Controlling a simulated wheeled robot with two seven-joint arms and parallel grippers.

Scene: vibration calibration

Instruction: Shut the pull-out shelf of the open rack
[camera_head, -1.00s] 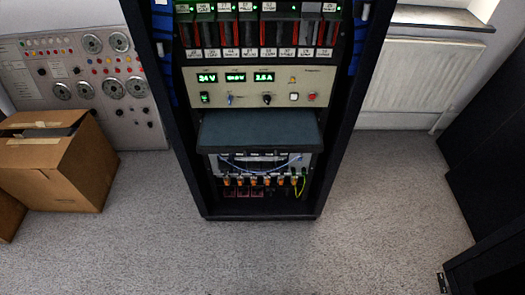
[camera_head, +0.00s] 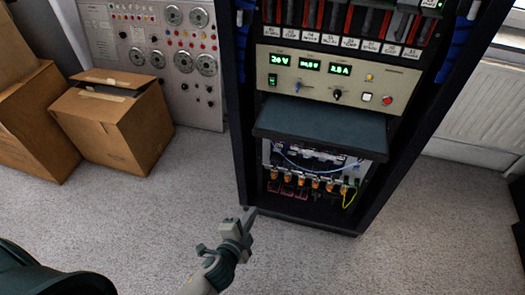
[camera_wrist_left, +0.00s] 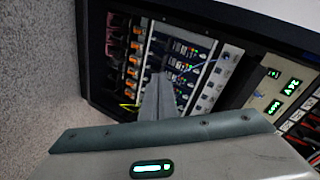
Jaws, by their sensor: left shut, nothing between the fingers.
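The open rack (camera_head: 240,130) stands right of centre in the head view, a tall dark frame. Its pull-out shelf (camera_head: 320,127), a dark blue-grey board, juts out below the control panel with the green displays. My left gripper (camera_head: 248,213) is shut and empty, below and left of the shelf and apart from it, in front of the rack's lower left corner in the picture. In the left wrist view its closed fingers (camera_wrist_left: 158,100) point at the rack's lower wiring bay; I cannot make out the shelf clearly there. My right gripper is not in view.
The control panel (camera_head: 335,78) sits above the shelf, and orange connectors with cables (camera_head: 315,182) lie below it. Cardboard boxes (camera_head: 115,125) and a grey dial cabinet (camera_head: 165,55) stand at the left. A radiator (camera_head: 478,112) is at the right. The carpet before the rack is clear.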

